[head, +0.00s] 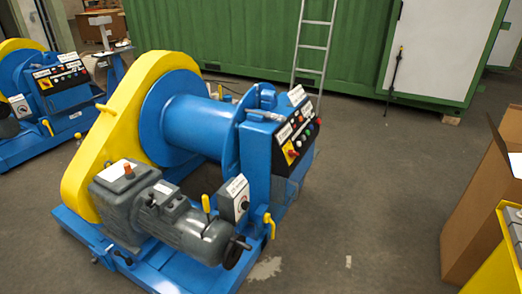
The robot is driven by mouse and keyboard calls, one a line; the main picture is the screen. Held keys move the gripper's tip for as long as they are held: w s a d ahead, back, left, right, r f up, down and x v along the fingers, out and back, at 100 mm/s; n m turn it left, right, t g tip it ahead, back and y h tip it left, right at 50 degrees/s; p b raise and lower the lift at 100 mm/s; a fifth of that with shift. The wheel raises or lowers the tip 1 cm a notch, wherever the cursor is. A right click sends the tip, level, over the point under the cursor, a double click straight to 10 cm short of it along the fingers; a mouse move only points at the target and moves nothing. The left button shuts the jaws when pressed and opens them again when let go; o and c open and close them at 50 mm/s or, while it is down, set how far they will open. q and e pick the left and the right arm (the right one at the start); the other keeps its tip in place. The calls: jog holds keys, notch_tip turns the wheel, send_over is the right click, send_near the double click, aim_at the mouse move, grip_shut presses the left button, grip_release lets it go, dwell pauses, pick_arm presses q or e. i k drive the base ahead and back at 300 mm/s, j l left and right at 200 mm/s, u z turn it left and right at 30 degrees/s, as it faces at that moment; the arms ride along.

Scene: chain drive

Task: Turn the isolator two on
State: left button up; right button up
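A blue and yellow winch (190,125) stands in the middle of the head view. Its black control panel (298,135) carries a red-and-yellow rotary switch (291,153) and several coloured buttons. A grey box with a round knob (240,203) sits lower on the same machine. A similar machine at the far left has its own red-and-yellow switch (45,83) and grey knob box (20,105). The labels are too small to read, so I cannot tell which switch is isolator two or how any is set. Neither of my grippers is in view.
A grey motor (185,225) and yellow levers stick out at the winch's front. A cardboard box (480,210) and a yellow crate (500,265) stand at the right. A ladder (313,55) leans on a green container (235,40). The floor right of the winch is clear.

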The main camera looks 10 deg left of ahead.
aim_at(291, 152)
jog(key=i+l+u, duration=0.65)
jog(key=l+u, duration=0.3)
jog(key=i+l, duration=0.05)
jog(key=l, duration=0.1)
